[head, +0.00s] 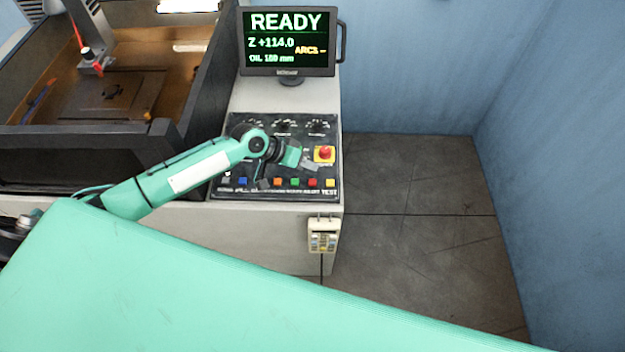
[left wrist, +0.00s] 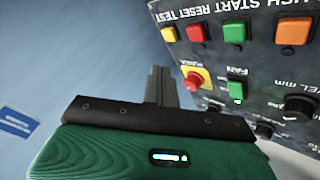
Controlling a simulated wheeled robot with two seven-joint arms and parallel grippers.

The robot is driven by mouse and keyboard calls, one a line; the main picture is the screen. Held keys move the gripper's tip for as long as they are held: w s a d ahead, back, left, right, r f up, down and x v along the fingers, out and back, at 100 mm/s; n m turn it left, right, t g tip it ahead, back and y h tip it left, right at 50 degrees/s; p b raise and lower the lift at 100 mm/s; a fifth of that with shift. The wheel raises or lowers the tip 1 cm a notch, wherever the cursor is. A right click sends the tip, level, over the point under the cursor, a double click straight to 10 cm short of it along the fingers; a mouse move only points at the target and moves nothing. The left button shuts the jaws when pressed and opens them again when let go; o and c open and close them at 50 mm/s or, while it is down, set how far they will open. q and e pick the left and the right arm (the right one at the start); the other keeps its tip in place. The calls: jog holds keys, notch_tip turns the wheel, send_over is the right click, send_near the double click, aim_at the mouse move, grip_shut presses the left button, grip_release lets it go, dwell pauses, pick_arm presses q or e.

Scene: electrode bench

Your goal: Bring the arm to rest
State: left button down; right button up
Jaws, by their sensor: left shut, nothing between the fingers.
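My left arm reaches in from the left over the control panel (head: 222,186) in the head view. My left gripper (head: 311,164) is shut and empty, just left of and below the red mushroom button (head: 325,153) on its yellow base. In the left wrist view the shut fingers (left wrist: 161,86) show in front of the wall, to the left of the red mushroom button (left wrist: 197,82). Whether they touch the panel cannot be told. My right gripper is not in view.
A row of coloured buttons (head: 295,182) runs along the panel's front edge. A monitor (head: 288,42) reading READY stands behind it. A handheld pendant (head: 323,235) hangs on the cabinet front. The open tank (head: 190,95) lies to the left. The floor (head: 420,240) at right is clear.

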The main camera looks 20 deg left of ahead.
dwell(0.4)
pick_arm(q)
jog(key=s+d+m+y, duration=0.1)
jog(key=s+d, duration=0.2)
jog(key=s, duration=0.4)
jog(key=s+d+m+y, duration=0.1)
jog(key=s+d, duration=0.3)
jog(key=s, duration=0.4)
jog(key=s+a+r+n+y, duration=0.35)
jog(key=s+a+y, duration=0.25)
jog(key=s+a, duration=0.7)
notch_tip(320, 180, down, 36)
jog(key=g+b, duration=0.2)
jog(key=b, duration=0.4)
jog(key=s+a+f+b, duration=0.1)
jog(key=s+f+b, duration=0.2)
jog(key=s+f, duration=0.7)
jog(key=s+a+f+g+b, duration=0.1)
jog(key=s+f+b, duration=0.2)
jog(key=s+f, duration=0.7)
notch_tip(320, 180, down, 6)
jog(key=shift+s+a+f, duration=0.25)
jog(key=shift+s+a, duration=0.05)
jog(key=shift+a, duration=0.1)
